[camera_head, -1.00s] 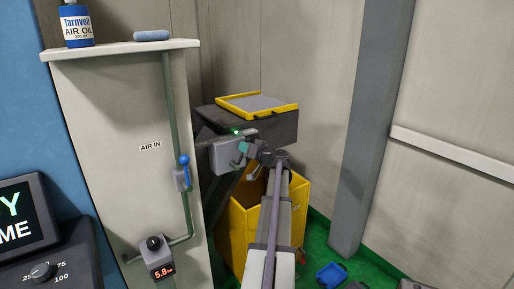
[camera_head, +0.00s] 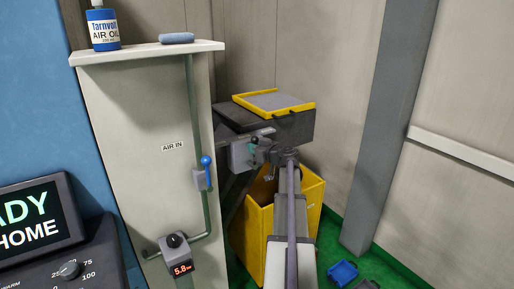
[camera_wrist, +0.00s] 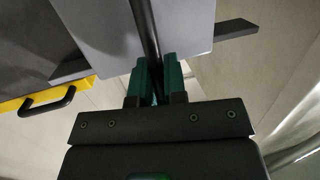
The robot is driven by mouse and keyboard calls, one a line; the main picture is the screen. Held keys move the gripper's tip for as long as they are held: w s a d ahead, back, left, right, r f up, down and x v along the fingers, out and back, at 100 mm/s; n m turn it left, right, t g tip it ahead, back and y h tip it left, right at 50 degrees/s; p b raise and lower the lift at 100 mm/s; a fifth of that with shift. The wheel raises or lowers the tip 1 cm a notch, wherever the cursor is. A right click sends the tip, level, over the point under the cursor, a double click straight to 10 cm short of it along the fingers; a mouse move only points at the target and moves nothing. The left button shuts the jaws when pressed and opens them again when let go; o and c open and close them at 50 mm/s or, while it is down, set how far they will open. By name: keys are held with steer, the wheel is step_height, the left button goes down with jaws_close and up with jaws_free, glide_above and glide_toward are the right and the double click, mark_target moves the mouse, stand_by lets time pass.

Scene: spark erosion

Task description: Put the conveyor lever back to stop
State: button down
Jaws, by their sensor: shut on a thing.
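The conveyor lever (camera_wrist: 145,30) is a dark rod in the wrist view, running up from between the green fingertips. My gripper (camera_wrist: 152,78) is shut on it. Behind the rod is the pale grey face of the lever box (camera_wrist: 100,30). In the head view the lever box (camera_head: 238,157) sits on the near side of the dark conveyor end, and my gripper (camera_head: 258,150) is right at its front. The lever is too small and too covered by the gripper there to tell its position.
A yellow-rimmed tray (camera_head: 275,103) lies on the dark conveyor (camera_head: 290,128). A yellow bin (camera_head: 252,235) stands below, partly behind my arm. A pale cabinet (camera_head: 140,130) with a blue-handled air valve (camera_head: 206,165) stands at left. A grey post (camera_head: 385,130) stands at right.

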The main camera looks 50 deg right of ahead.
steer(key=c, duration=1.2)
jaws_free()
steer(key=shift+o, duration=0.2)
steer(key=s+a+r+p, duration=0.1)
steer(key=s, duration=0.9)
steer(key=shift+s+r, duration=0.25)
steer(key=shift+s, duration=0.1)
steer(key=s+a, duration=0.3)
steer(key=s, duration=0.8)
steer(key=shift+s+a, duration=0.2)
steer(key=shift+s, duration=0.05)
